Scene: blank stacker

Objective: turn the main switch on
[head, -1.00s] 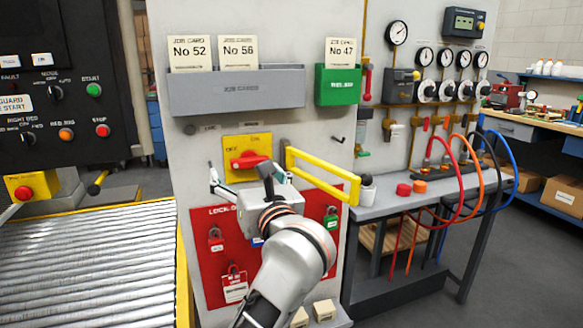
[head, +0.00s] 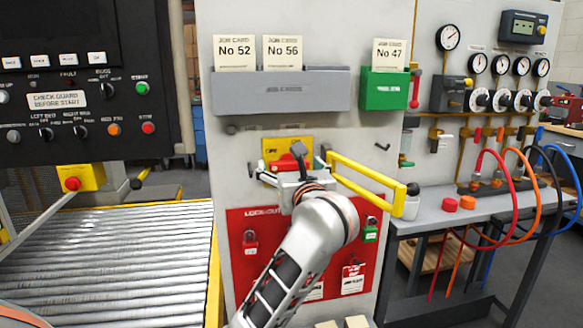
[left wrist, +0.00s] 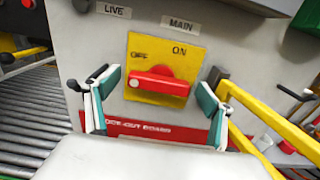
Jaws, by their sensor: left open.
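The main switch is a red rotary handle on a yellow plate (head: 270,145) on the grey panel. In the left wrist view the red handle (left wrist: 158,83) lies roughly level, its white-dotted end at the left. OFF is printed at the plate's upper left and ON at its upper right, under a MAIN label (left wrist: 181,25). My left gripper (head: 290,167) is open in front of the plate. In the left wrist view its fingers (left wrist: 160,85) stand either side of the handle with no visible contact. In the head view the gripper hides much of the switch. My right gripper is not in view.
A yellow bar frame (head: 370,185) sticks out just right of the gripper. A red lock-out board (head: 246,275) with padlocks lies below. The grey job-card holder (head: 285,105) and green holder (head: 384,90) are above. A roller conveyor (head: 110,255) is at left.

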